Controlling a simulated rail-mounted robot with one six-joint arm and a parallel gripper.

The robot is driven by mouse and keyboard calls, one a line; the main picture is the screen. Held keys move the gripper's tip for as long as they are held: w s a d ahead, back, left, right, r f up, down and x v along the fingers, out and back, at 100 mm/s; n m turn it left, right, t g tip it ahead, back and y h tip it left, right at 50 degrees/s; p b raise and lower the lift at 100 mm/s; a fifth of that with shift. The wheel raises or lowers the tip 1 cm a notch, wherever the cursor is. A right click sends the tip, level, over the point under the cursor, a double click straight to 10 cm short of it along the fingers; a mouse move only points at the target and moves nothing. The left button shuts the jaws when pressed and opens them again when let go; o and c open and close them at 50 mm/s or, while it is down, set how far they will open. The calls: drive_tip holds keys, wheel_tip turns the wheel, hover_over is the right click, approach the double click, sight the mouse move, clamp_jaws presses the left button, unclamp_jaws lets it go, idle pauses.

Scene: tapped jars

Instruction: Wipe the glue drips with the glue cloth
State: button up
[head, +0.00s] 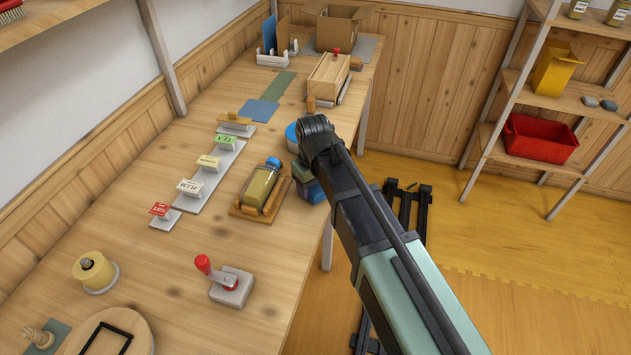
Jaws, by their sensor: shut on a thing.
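My gripper's fingers do not show; my own arm hides the spot at the bench's front edge where the arm ends. A jar (259,189) with a blue cap lies on its side in a wooden cradle (243,212) on the bench, left of my arm. Its body is olive-yellow. A flat blue square (258,111), which may be a cloth, lies farther back on the bench. I cannot tell whether it is the glue cloth. Glue drips are too small or hidden to make out.
The wooden bench (150,265) runs along the left wall. Label blocks stand on a grey strip (221,170) left of the jar. A red-handled device (232,286) stands nearer, and a wooden box (328,76) farther back. A shelf with a red bin (540,139) stands right.

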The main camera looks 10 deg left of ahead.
drive_tip(key=shift+s+a+r, duration=0.1)
drive_tip(key=shift+s+a, duration=0.05)
drive_tip(key=shift+s, duration=0.6)
drive_tip(key=shift+s+a+r, duration=0.1)
drive_tip(key=shift+s, duration=0.65)
drive_tip(key=shift+w+d+f, duration=0.1)
drive_tip(key=shift+w+f, duration=0.05)
drive_tip(key=shift+w, duration=0.55)
drive_tip(key=shift+w+d+f, duration=0.1)
drive_tip(key=shift+w, duration=0.55)
drive_tip(key=shift+w+d+r, duration=0.1)
drive_tip(key=shift+w+d, duration=0.1)
drive_tip(key=shift+w, duration=1.55)
wheel_tip(320, 180, up, 9)
drive_tip(key=p, duration=0.9)
drive_tip(key=shift+r, duration=0.2)
drive_tip(key=shift+f, duration=0.15)
